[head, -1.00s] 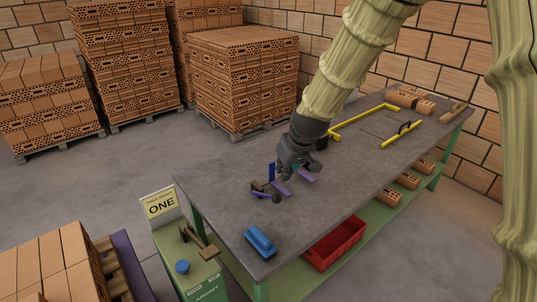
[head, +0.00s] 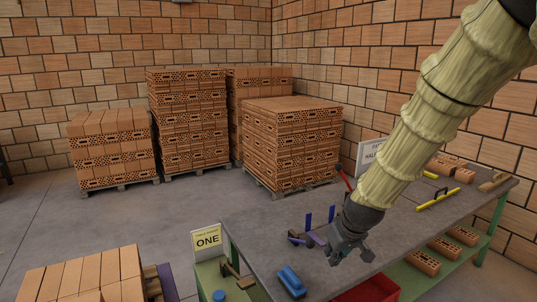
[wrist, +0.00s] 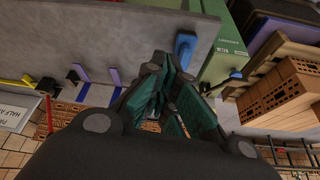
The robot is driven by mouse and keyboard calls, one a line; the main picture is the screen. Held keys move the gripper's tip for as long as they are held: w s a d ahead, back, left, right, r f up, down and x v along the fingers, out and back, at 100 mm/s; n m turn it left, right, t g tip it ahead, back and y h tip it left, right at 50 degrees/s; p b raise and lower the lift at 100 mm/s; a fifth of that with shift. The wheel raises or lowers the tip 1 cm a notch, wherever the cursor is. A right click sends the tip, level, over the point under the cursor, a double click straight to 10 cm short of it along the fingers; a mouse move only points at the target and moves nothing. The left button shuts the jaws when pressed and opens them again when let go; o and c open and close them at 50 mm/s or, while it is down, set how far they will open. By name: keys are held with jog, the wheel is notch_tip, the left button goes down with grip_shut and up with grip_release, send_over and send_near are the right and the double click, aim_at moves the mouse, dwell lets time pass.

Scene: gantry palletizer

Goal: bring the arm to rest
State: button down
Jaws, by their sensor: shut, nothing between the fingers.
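My gripper (head: 350,252) is shut and empty in the head view, above the near part of the grey workbench (head: 262,232). Its arm in a pale yellow ribbed sleeve comes down from the upper right. In the wrist view the dark green fingers of my gripper (wrist: 168,102) are close together with nothing between them. Tools with blue and purple parts (head: 306,238) stand or lie on the bench just left of my gripper. A blue block-shaped tool (head: 291,281) lies at the bench's near left corner.
A red bin (head: 372,288) is under the bench top. Yellow levels (head: 438,199) and bricks lie farther along it. Stacked brick pallets (head: 290,145) stand behind, with open floor to the left.

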jog(key=s+d+f+m+g, duration=0.1)
jog(key=s+f, duration=0.4)
jog(key=f, duration=0.4)
jog(key=s+d+f+g+h, duration=0.1)
jog(key=s+f, duration=0.4)
jog(key=f, duration=0.3)
jog(key=s+d+f+m, duration=0.1)
jog(key=s+f, duration=0.4)
jog(key=f, duration=0.4)
jog(key=s+f+m+g, duration=0.1)
jog(key=s+f, duration=0.5)
jog(key=s, duration=0.6)
jog(key=s+d+f+g, duration=0.1)
jog(key=s+f, duration=0.6)
jog(key=s, duration=0.6)
jog(key=shift+s+d+m+g, duration=0.15)
jog(key=shift+d+m+g, duration=0.15)
jog(key=shift+m, duration=0.1)
